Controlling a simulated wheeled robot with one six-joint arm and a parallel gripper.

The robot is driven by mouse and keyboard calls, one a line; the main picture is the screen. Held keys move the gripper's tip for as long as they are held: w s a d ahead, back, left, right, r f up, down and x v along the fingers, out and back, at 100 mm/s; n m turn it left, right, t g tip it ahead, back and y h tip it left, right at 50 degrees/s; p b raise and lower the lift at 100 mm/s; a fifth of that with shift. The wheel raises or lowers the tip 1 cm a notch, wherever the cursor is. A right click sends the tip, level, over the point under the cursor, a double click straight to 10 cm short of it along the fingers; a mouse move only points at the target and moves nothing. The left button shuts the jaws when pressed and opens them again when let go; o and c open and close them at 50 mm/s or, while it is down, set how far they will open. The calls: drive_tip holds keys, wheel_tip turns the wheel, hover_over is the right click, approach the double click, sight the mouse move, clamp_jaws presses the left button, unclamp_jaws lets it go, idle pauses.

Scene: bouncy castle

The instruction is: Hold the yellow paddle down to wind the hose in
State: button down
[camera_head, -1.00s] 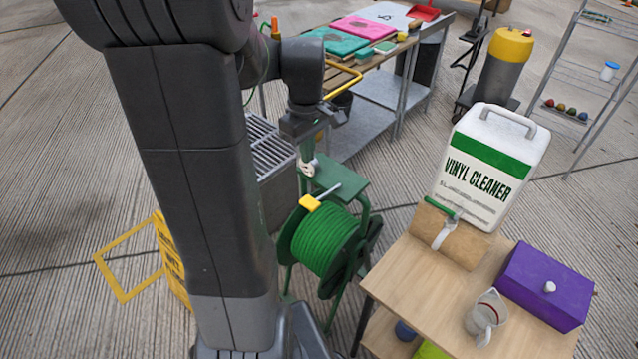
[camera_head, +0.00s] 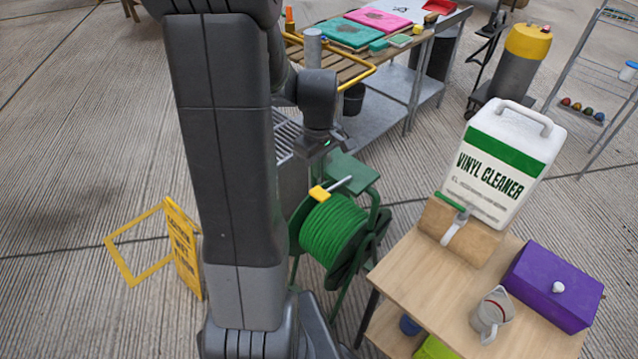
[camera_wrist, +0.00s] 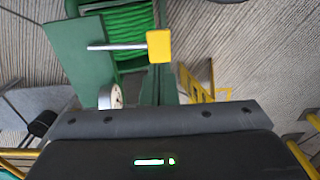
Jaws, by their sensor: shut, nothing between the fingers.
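The yellow paddle (camera_head: 319,192) sits on the end of a silver lever (camera_head: 341,183) at the top of the green hose reel. The green hose (camera_head: 332,229) is coiled on the drum. My gripper (camera_head: 321,152) is just above and behind the paddle in the head view, shut and apart from it. In the wrist view the paddle (camera_wrist: 159,46) and lever (camera_wrist: 115,47) stick out beside the green plate (camera_wrist: 78,62), with my gripper (camera_wrist: 155,118) as a dark bar below. A round dial (camera_wrist: 112,96) shows by the gripper's edge.
A wooden cart (camera_head: 412,278) stands to the right with a vinyl cleaner jug (camera_head: 503,165), a purple box (camera_head: 553,284) and a measuring jug (camera_head: 491,314). A yellow sign (camera_head: 184,250) stands at left. A workbench (camera_head: 385,117) is behind.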

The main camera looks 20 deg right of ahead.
sight(315, 196)
drive_tip(key=shift+f, duration=3.05)
drive_tip(key=shift+s+a+f+h+b, duration=0.15)
drive_tip(key=shift+f+h+b, duration=0.15)
drive_tip(key=shift+f+b, duration=0.5)
drive_tip(key=f+b, duration=0.1)
drive_tip(key=b, duration=0.2)
drive_tip(key=f+t+h+b, duration=0.1)
drive_tip(key=b, duration=0.1)
drive_tip(key=shift+s+a+h+b, duration=0.1)
drive_tip(key=shift+a+h+b, duration=0.2)
drive_tip(key=shift+a+b, duration=0.1)
drive_tip(key=shift+s+a+f+b, duration=0.1)
drive_tip(key=shift+a+f+b, duration=0.1)
drive_tip(key=shift+f+b, duration=0.6)
drive_tip(key=shift+r+p, duration=0.3)
drive_tip(key=shift+r, duration=0.15)
drive_tip(key=shift+p+v, duration=0.7)
drive_tip(key=shift+v, duration=0.1)
drive_tip(key=shift+d, duration=0.15)
